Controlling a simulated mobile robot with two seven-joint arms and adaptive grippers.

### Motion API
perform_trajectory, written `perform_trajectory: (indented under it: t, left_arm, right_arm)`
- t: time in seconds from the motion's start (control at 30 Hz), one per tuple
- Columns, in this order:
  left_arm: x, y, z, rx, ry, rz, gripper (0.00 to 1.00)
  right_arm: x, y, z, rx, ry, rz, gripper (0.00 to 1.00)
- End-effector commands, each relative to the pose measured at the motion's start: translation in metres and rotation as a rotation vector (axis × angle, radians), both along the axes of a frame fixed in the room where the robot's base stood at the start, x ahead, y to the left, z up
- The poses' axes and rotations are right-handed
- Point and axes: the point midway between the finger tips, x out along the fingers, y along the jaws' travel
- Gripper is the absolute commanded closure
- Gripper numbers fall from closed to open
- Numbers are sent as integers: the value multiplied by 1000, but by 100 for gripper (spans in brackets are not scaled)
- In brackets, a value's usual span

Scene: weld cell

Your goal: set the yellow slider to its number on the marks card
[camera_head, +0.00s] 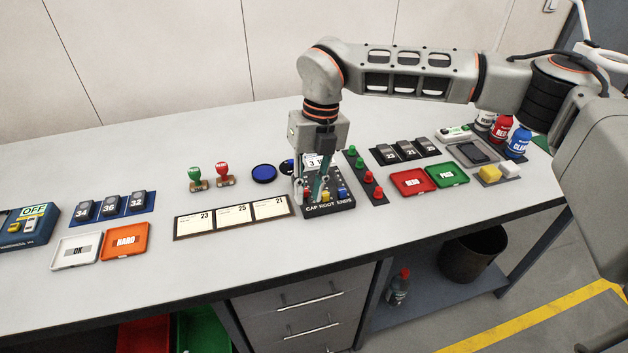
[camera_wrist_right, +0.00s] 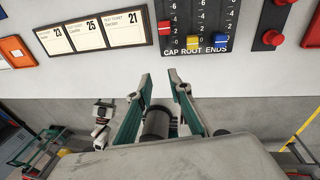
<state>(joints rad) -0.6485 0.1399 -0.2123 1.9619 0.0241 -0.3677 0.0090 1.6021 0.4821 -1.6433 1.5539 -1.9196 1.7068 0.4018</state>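The dark slider panel (camera_head: 346,206), lettered CAP ROOT ENDS, lies on the bench. In the wrist view its yellow slider (camera_wrist_right: 193,42) is in the middle ROOT slot, low by the 0 mark. The red slider (camera_wrist_right: 165,27) in the CAP slot is higher, near 2. The blue slider (camera_wrist_right: 220,40) in the ENDS slot is near 0. A small white card (camera_head: 314,161) with numbers stands behind the panel, partly hidden by my gripper. My right gripper (camera_wrist_right: 159,75) points down over the panel, its fingers apart and nothing between them. My left gripper is out of view.
Three ticket cards (camera_head: 233,217) lie left of the panel. A strip of red and green buttons (camera_head: 367,177) is close on its right. A round blue pad (camera_head: 263,173) and stamps (camera_head: 222,174) are behind left. Red and green trays (camera_head: 412,182) are farther right.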

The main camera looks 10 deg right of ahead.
Motion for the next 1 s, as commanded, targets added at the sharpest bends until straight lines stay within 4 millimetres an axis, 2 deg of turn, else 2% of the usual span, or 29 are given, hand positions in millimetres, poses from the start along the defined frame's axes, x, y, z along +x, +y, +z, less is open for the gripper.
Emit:
perform_trajectory:
  t: [0.03, 0.1, 0.23, 0.37, 0.73, 1.0]
  left_arm:
    - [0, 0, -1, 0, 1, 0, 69]
    - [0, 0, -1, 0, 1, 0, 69]
    - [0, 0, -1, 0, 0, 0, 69]
    - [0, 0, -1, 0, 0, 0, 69]
    - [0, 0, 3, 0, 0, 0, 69]
    - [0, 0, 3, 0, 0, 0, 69]
  right_arm:
    - [12, -18, 10, -54, -30, -31, 81]
    - [22, -36, 20, -107, -56, -66, 81]
    - [29, -52, 26, -154, -77, -98, 81]
    - [29, -54, 16, -158, -76, -100, 81]
    - [29, -52, -37, -155, -77, -99, 81]
    - [30, -52, -50, -153, -79, -98, 81]
